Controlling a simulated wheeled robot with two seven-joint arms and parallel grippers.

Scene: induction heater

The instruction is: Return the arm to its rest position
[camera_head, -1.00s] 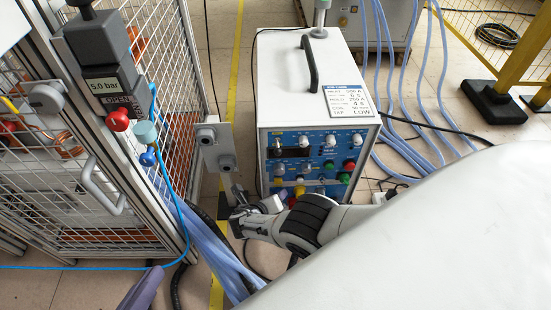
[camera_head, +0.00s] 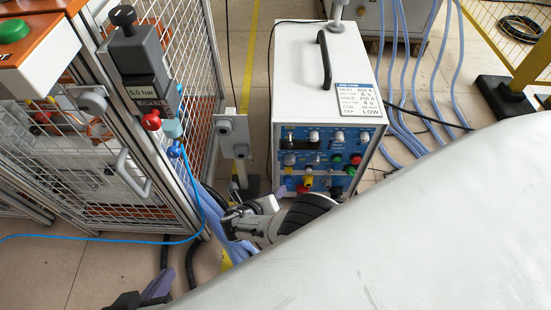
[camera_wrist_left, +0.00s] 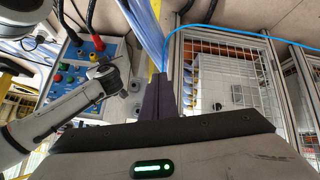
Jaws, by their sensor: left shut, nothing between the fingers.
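My left gripper (camera_head: 158,286) shows at the lower left of the head view, in front of the fenced cell, its dark purple fingers partly cut off by my grey body. In the left wrist view its fingers (camera_wrist_left: 158,98) are together, with nothing between them. My right gripper (camera_head: 238,222) is low in front of the heater's control panel, its arm partly hidden behind my body. It also shows in the left wrist view (camera_wrist_left: 112,74), but its jaws are too small to judge.
The white heater cabinet (camera_head: 300,85) stands at the centre, with blue hoses (camera_head: 412,60) to its right. A mesh-fenced cell (camera_head: 125,190) with a pressure regulator (camera_head: 137,55) is at left. A grey switch post (camera_head: 232,135) stands between them. Hoses (camera_head: 222,225) run along the floor.

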